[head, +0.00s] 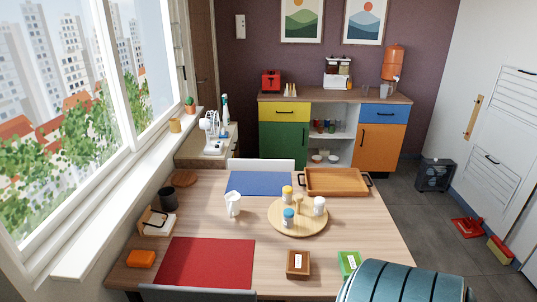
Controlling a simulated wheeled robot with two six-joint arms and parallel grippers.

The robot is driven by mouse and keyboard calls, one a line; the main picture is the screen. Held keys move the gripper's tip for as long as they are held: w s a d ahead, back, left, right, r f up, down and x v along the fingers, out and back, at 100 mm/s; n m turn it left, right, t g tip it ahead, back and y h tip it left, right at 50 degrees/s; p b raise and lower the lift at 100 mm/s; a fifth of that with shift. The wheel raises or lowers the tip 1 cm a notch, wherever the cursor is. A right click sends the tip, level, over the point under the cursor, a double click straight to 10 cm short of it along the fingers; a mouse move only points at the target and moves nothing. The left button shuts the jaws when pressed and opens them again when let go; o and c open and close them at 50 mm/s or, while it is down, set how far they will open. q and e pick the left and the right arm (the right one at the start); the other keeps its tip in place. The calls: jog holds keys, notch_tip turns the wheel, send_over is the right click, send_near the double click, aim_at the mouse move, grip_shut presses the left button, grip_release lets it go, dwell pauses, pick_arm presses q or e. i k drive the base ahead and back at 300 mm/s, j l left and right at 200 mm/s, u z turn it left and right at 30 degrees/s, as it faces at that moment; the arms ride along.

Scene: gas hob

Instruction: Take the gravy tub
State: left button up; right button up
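I cannot tell for certain which thing is the gravy tub. A brown square container (298,264) with a small pale label stands near the front edge of the table. A green container (349,262) with a pale label stands to its right, partly hidden by the striped backrest in front. Several small jars stand on a round wooden board (282,225) further back, among them a blue one (288,217) and a white one (319,206). Neither of my grippers is in view.
The wooden table (210,222) also holds a red mat (207,263), a blue mat (260,183), a wooden tray (337,181), a white jug (233,204) and an orange block (141,258). A striped backrest (402,283) blocks the front right.

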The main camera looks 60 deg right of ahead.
aim_at(298, 264)
jog(key=z, duration=2)
